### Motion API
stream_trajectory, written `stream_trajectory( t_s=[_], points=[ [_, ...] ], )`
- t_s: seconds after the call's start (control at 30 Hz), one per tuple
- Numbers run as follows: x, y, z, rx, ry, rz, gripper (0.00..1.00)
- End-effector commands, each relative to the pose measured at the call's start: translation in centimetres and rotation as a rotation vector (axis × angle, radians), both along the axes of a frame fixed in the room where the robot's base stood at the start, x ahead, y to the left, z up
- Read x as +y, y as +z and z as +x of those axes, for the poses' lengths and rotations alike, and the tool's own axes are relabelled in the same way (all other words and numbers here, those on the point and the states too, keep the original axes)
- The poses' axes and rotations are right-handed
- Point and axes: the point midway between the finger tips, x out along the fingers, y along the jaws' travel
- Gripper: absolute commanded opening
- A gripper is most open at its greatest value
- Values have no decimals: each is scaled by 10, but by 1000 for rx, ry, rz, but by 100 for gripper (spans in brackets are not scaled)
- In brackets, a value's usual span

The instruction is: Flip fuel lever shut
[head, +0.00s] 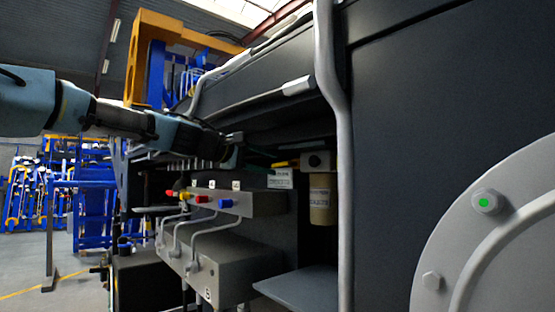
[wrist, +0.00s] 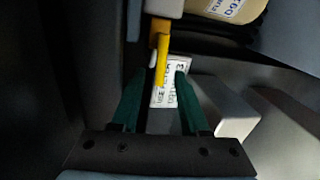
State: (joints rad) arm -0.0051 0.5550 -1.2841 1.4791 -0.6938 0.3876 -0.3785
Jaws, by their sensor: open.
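The fuel lever is a small yellow handle (head: 284,163) beside a grey filter head in the head view. In the wrist view the yellow lever (wrist: 162,55) points down the picture, its lower end in line with the gap between my fingertips. My gripper (wrist: 163,80) is open, with one dark green finger on each side of that gap. In the head view my gripper (head: 262,152) reaches in from the left under the chassis edge, close to the lever. I cannot tell whether a finger touches it.
A tan filter bowl (head: 322,205) hangs right of the lever. A white label (head: 280,178) lies below it. A grey valve block (head: 240,201) with coloured knobs and bent pipes sits lower left. A vertical grey pipe (head: 335,130) stands at the right.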

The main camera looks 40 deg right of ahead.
Motion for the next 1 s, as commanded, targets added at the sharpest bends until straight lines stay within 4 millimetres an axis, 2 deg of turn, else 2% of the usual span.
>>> stream_trajectory(
  t_s=[0.1,0.3,0.67,1.0],
  points=[
    [-17,-1,-3,1,-4,1,45],
    [-32,-6,-3,0,-1,1,45],
    [-35,-8,-3,-1,0,1,45],
    [-35,-8,-3,-1,0,1,6]
  ],
)
